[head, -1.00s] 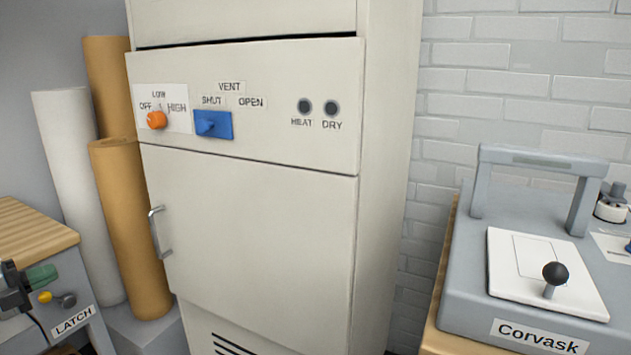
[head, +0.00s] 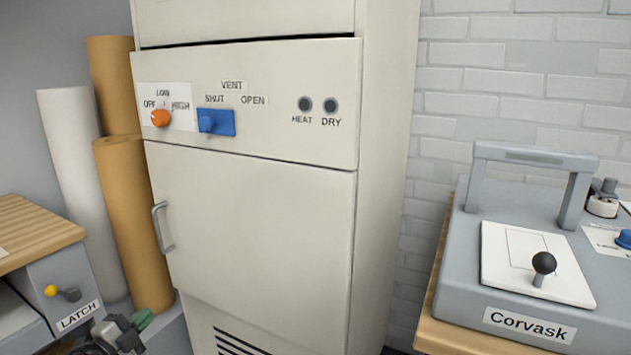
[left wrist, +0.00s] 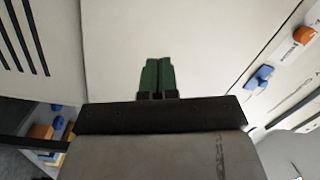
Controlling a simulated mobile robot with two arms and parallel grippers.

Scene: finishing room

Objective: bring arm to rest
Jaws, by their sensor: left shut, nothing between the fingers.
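My left gripper (head: 141,320) is low at the left of the head view, below and in front of the cabinet's handle side. Its green fingers also show in the left wrist view (left wrist: 157,76), closed together with nothing between them. They are apart from any control. My right gripper is in neither view.
A tall cream cabinet (head: 255,225) has an orange knob (head: 160,118), a blue vent slider (head: 215,122) at SHUT, and a closed door with a handle (head: 162,228). The Corvask machine (head: 455,285) stands right. A LATCH bench (head: 40,235) and rolls (head: 130,220) stand left.

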